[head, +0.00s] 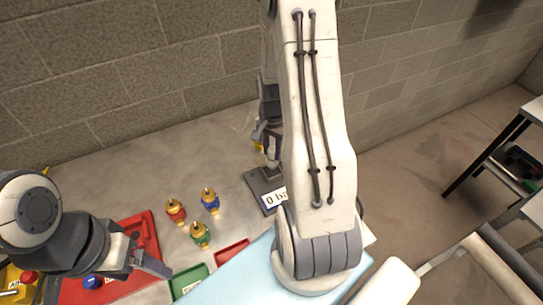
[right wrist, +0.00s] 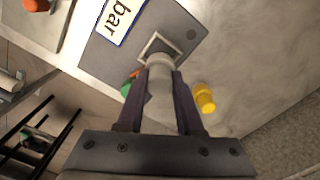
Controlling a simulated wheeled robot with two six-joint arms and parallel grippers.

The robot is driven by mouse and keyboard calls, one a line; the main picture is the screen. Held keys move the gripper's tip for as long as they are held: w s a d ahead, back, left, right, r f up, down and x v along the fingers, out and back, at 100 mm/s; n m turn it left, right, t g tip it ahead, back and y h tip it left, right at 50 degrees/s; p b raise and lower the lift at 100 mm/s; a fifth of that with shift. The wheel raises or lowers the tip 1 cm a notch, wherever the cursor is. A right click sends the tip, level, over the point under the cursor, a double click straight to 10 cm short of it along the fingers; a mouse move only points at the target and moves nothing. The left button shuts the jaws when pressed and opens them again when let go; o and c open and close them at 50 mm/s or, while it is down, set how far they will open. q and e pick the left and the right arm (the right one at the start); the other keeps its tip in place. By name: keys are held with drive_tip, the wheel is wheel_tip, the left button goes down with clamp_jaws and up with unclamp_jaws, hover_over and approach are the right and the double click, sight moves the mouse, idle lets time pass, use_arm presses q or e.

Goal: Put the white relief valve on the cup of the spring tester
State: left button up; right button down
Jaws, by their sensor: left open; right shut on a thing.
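My right gripper (right wrist: 163,74) is shut on a pale cylindrical thing, taken to be the white relief valve (right wrist: 160,90), in the right wrist view. Its far end overlaps a square, pale-rimmed cup (right wrist: 185,42) on the grey spring tester base (right wrist: 105,58). I cannot tell whether they touch. My right gripper (head: 263,136) is mostly hidden there. My left gripper (head: 150,266) is open and empty at the lower left.
Red (head: 175,211), blue (head: 210,201) and green (head: 200,235) brass-topped valves stand left of the tester. A red tray (head: 145,228) lies near my left gripper, with a green tray (head: 187,280) beside it. A yellow part (right wrist: 205,98) shows beside my right fingers. A block wall runs behind.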

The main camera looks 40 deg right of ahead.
sight(272, 159)
wheel_tip(272, 159, down, 4)
drive_tip(key=shift+r+p, duration=0.15)
drive_tip(key=shift+p, duration=0.45)
drive_tip(key=shift+f, duration=0.2)
drive_tip(key=shift+f, duration=0.2)
drive_tip(key=c, duration=0.6)
unclamp_jaws()
drive_tip(key=shift+r, duration=0.1)
drive_tip(key=shift+o, duration=0.2)
